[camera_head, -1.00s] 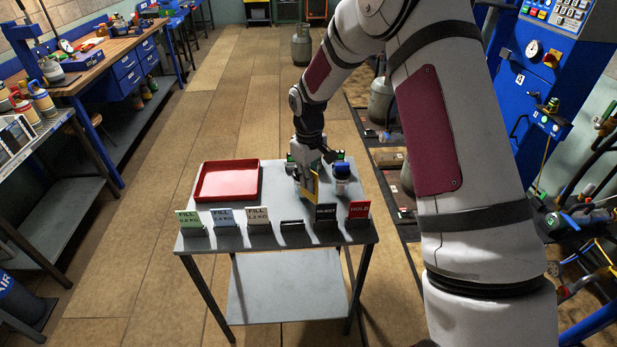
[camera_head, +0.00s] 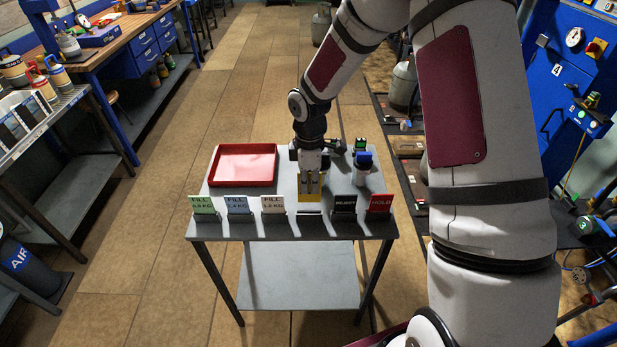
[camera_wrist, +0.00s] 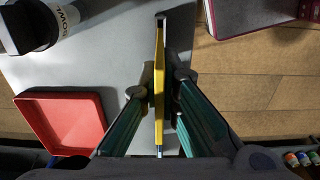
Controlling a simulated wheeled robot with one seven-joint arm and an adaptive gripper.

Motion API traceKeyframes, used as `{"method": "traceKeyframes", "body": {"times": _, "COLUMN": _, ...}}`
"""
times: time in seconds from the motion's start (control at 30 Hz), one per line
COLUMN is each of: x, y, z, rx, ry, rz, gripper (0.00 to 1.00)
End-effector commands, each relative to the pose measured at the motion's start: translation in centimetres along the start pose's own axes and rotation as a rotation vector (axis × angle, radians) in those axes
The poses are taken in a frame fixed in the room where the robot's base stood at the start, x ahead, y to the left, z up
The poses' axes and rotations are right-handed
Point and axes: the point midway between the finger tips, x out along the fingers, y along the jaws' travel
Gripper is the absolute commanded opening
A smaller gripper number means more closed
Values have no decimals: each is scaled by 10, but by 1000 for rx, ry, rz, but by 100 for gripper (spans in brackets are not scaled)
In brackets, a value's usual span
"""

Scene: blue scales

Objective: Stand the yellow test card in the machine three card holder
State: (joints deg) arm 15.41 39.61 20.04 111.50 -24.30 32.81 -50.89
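The yellow test card (camera_head: 306,197) is held upright by my gripper (camera_head: 311,178) near the front of the small grey table. In the wrist view the card (camera_wrist: 159,85) shows as a thin yellow edge between the fingers of my gripper (camera_wrist: 159,100), which are shut on it. A low, empty dark card holder (camera_head: 309,213) stands in the front row, just in front of the card in the head view. No machine number is readable on it. Whether the card's lower edge touches the holder or the table cannot be told.
Holders beside it carry a white card (camera_head: 273,205) on the left and a black card (camera_head: 344,203) on the right, close by. A red card (camera_head: 380,203) stands farther right. A red tray (camera_head: 243,182) lies back left. A blue-topped container (camera_head: 362,168) stands back right.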

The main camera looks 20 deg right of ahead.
Motion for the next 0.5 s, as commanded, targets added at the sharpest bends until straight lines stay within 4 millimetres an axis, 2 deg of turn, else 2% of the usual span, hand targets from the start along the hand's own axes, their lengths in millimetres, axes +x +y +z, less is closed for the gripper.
{"method": "traceKeyframes", "body": {"times": 0.5, "x": 4, "y": 0, "z": 0, "rx": -3, "ry": 0, "rz": -1, "gripper": 0}}
